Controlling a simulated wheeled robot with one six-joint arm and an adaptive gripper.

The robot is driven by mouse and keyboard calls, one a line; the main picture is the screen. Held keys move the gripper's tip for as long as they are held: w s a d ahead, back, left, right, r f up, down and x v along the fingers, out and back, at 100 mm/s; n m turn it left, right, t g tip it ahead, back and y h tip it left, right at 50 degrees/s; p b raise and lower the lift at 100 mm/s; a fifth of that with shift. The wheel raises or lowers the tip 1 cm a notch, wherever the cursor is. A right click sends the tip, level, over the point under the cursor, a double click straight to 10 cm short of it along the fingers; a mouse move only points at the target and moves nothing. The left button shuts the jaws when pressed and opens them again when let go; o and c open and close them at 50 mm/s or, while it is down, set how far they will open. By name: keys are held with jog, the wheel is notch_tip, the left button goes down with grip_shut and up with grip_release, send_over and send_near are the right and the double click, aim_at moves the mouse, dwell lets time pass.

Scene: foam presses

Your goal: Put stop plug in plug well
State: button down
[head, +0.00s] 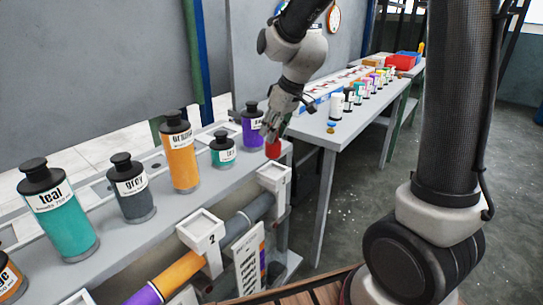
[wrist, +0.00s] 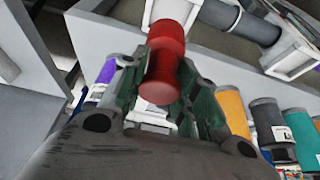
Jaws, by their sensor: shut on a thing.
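The red stop plug (head: 273,150) is at the right end of the long grey bench, below my gripper (head: 276,131). In the wrist view the red plug (wrist: 164,68) sits between the green-lined fingers of my gripper (wrist: 165,90), which is shut on it. I cannot tell whether the plug touches the bench or hangs above it. White square-mouthed boxes stand along the bench front, one marked 2 (head: 202,229) and one near the right end (head: 273,177). I cannot tell which opening is the plug well.
Labelled bottles stand on the bench: teal (head: 58,212), grey (head: 133,190), orange (head: 180,155), small teal (head: 223,151) and purple (head: 252,128), the last close to my gripper. A coloured pipe (head: 178,277) runs along the front. A second table (head: 340,132) holds small bottles.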

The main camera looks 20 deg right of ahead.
aim_at(277, 143)
jog(key=shift+f, duration=3.3)
jog(key=c, duration=1.1)
grip_release()
jog(key=shift+f, duration=0.1)
jog(key=v, duration=1.2)
jog(key=s+d+r+m+h, duration=0.1)
jog(key=s+d+m, duration=0.1)
jog(key=s+d, duration=0.2)
jog(key=s+d+r+m, duration=0.1)
jog(key=s+d, duration=0.3)
jog(key=s, duration=0.7)
jog(key=s+d+r+m+h, duration=0.1)
jog(key=s+d+m, duration=0.3)
jog(key=s, duration=0.4)
jog(key=shift+d+r+t+h, duration=0.15)
jog(key=shift+r+t+h, duration=0.15)
jog(key=shift+r, duration=0.1)
